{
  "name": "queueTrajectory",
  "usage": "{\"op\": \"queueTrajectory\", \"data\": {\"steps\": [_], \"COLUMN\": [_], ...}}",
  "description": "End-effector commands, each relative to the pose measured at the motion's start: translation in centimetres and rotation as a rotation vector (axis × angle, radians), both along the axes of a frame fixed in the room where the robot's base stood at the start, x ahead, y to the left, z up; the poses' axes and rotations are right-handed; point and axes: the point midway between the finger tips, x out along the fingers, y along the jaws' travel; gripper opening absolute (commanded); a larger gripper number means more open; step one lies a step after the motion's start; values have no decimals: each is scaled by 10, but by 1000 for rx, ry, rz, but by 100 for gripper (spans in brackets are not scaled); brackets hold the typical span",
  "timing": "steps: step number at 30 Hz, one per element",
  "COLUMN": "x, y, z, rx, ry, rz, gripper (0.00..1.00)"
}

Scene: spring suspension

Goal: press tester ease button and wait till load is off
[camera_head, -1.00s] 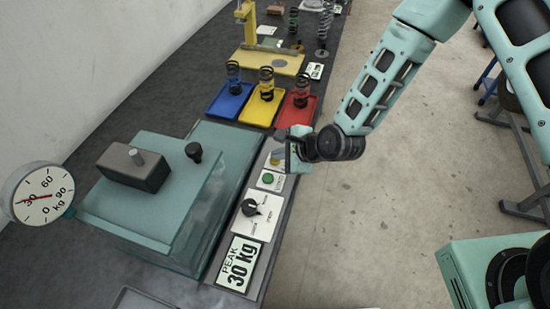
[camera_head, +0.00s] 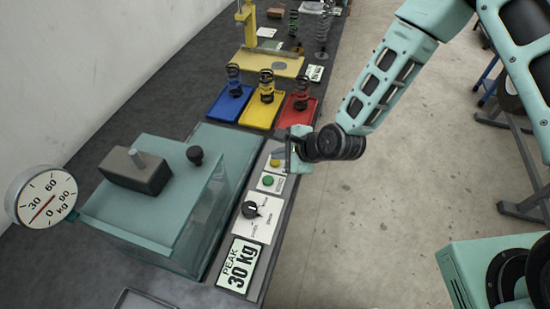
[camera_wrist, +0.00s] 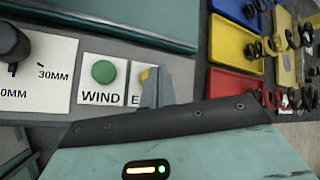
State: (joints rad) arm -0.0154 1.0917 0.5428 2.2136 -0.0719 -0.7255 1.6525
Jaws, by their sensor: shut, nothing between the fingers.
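The yellow ease button (camera_head: 275,162) sits on the tester's control strip beside the green WIND button (camera_head: 268,181). In the wrist view the ease button (camera_wrist: 146,78) and its label are partly hidden behind my shut, empty gripper (camera_wrist: 156,85). In the head view my gripper (camera_head: 291,153) is at the button's right edge; I cannot tell whether it touches. The round load gauge (camera_head: 42,196) has its red needle at lower left, between 0 and 30.
The tester's clear teal housing (camera_head: 185,215) stands left of the strip. A black knob (camera_head: 250,209) is in front of the buttons. Blue (camera_head: 230,104), yellow (camera_head: 260,108) and red (camera_head: 297,112) trays with springs lie beyond.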

Motion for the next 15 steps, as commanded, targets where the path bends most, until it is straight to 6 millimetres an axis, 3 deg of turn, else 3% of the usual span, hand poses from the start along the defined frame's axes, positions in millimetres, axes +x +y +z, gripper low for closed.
{"op": "queueTrajectory", "data": {"steps": [15], "x": [0], "y": [0], "z": [11], "rx": [2], "ry": [0], "rz": [-1], "gripper": [0]}}
